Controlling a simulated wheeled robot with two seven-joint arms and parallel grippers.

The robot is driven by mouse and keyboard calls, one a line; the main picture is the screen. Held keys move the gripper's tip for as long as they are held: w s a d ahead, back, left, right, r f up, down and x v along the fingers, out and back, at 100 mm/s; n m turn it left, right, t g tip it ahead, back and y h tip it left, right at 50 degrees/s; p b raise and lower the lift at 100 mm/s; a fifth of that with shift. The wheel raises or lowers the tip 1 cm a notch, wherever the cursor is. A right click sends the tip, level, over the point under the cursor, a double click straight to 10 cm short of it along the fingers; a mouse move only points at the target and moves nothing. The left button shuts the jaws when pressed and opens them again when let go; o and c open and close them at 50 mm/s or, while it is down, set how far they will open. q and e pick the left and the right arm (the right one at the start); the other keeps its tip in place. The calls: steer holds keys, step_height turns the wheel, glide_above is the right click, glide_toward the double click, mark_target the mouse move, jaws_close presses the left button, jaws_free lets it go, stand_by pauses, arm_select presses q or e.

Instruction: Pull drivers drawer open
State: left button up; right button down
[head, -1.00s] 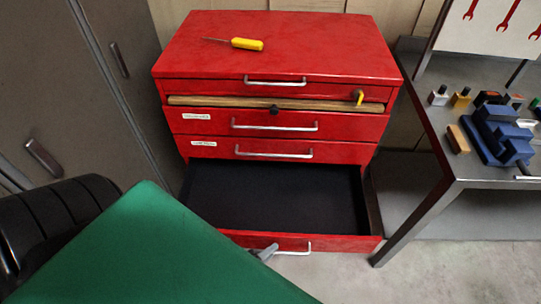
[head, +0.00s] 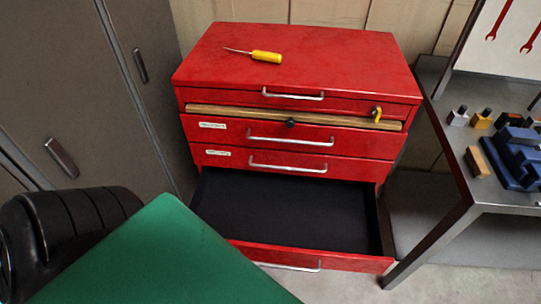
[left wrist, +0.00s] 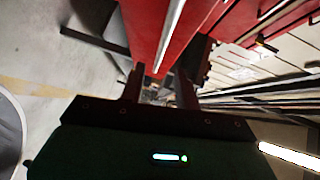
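A red tool cabinet (head: 330,60) stands ahead. Its bottom drawer (head: 280,210) is pulled open, with a dark, empty-looking interior and a silver handle (head: 300,268) on its front. The two drawers above it, upper (head: 225,135) and lower (head: 350,172), are shut; each has a white label too small to read. My left gripper (left wrist: 158,88) shows in the left wrist view with its fingers apart and nothing visibly held. A red drawer front and a bright handle bar (left wrist: 171,35) lie beyond the fingertips. The left gripper is hidden in the head view. My right gripper is not in view.
A wooden bar (head: 250,115) with a black knob and a yellow fitting (head: 376,113) crosses the cabinet below its top drawer. A yellow screwdriver (head: 266,57) lies on top. Grey lockers (head: 90,90) stand left; a metal bench (head: 450,150) with blue blocks stands right.

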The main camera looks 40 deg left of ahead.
arm_select(q)
steer(key=shift+v, duration=2.65)
